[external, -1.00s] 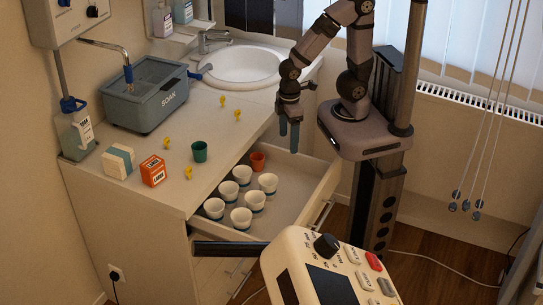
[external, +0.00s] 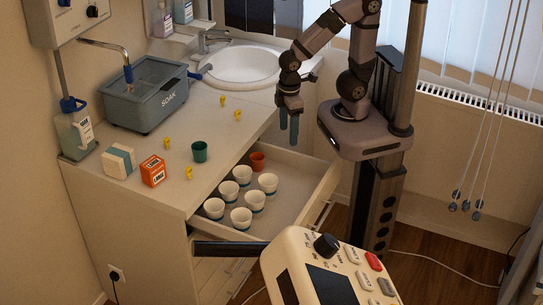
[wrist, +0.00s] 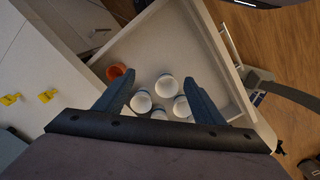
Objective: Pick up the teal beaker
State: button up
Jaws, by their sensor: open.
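The teal beaker (external: 200,152) stands upright on the countertop (external: 215,135), near its front edge and the open drawer. It does not show in the wrist view. My gripper (external: 289,138) is open and empty, its fingers pointing down. It hangs to the right of the beaker, near the far end of the open drawer and well apart from the beaker. In the wrist view the two fingers (wrist: 160,98) are spread, with nothing between them but the drawer and cups below.
The open drawer (external: 300,202) holds several white cups (external: 240,217) and an orange cup (external: 258,161). Several yellow pieces (external: 188,173) and an orange box (external: 153,171) lie around the beaker. A grey soak tub (external: 145,95) and a sink (external: 243,66) are behind. A cream control panel (external: 325,265) stands in front.

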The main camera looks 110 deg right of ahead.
jog(key=w+a+r+m+t+y, duration=0.1)
jog(key=w+a+r+t, duration=0.25)
jog(key=w, duration=0.65)
jog(key=w+a+r+t+y, duration=0.25)
jog(key=w+a, duration=0.25)
jog(key=w, duration=0.5)
jog(key=w+d+r+m+t+h, duration=0.1)
jog(key=w+r+m+t+h, duration=0.15)
jog(key=w, duration=0.65)
jog(key=w+d+r+m+t+h, duration=0.1)
jog(key=w+r+m+t+h, duration=0.2)
jog(key=w, duration=0.5)
jog(key=m+g+h, duration=0.9)
jog(key=h, duration=0.1)
send_over(204, 151)
jog(key=a, duration=0.4)
notch_tip(204, 151, down, 10)
jog(key=f, duration=0.2)
jog(key=s+f, duration=0.1)
jog(key=f, duration=0.1)
jog(key=shift+d+f, duration=0.1)
jog(key=shift+f, duration=0.1)
jog(key=shift+w+f, duration=0.1)
jog(key=shift+f, duration=0.25)
jog(key=shift+p+x, duration=0.4)
jog(key=shift+x, duration=1)
jog(key=shift+p+x, duration=0.9)
jog(key=shift+x, duration=1.35)
